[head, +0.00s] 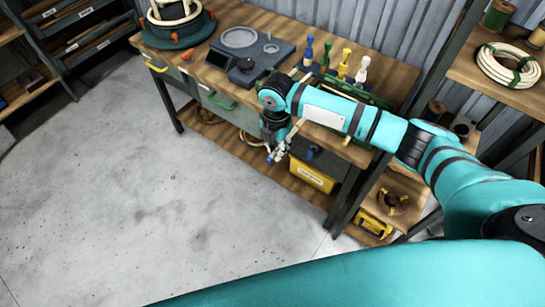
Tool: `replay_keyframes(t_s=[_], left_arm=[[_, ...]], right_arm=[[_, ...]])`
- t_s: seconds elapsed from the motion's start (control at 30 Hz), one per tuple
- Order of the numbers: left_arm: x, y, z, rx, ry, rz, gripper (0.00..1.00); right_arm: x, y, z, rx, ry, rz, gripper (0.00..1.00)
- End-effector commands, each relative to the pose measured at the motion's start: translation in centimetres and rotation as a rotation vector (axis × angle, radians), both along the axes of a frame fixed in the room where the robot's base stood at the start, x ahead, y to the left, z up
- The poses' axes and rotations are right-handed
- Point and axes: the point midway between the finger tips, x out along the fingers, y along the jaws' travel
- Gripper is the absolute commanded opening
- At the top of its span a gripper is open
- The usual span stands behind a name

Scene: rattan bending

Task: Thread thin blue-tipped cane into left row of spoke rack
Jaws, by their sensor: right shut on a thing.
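My right arm reaches in from the right over the bench. My right gripper (277,148) points down just off the bench's front edge and is shut on a thin piece that I take for the cane. A small blue tip (268,160) shows at the fingers; most of the cane is hidden or too small to make out. A green frame (378,101), possibly the spoke rack, lies on the bench behind my forearm, which hides much of it; its rows cannot be told apart. My left gripper is not in view.
A grey scale-like device (240,50) and a dark green round form (178,32) stand on the bench. Blue, yellow and white handled tools (344,65) stand upright behind my arm. A yellow bin (312,175) sits on the lower shelf. The floor at left is clear.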

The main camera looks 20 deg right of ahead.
Motion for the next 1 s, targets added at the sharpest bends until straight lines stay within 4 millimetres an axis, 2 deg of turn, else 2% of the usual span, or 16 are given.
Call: replay_keyframes(t_s=[0.37,0.67,1.0], left_arm=[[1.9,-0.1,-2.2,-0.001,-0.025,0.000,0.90],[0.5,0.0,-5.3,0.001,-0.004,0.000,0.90],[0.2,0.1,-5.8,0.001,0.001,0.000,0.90]], right_arm=[[0.1,-0.1,-2.1,0.001,-0.001,0.000,0.00],[0.1,-0.1,-4.7,0.000,-0.001,0.000,0.00],[0.7,-0.8,-6.2,0.001,-0.001,-0.001,0.00]])
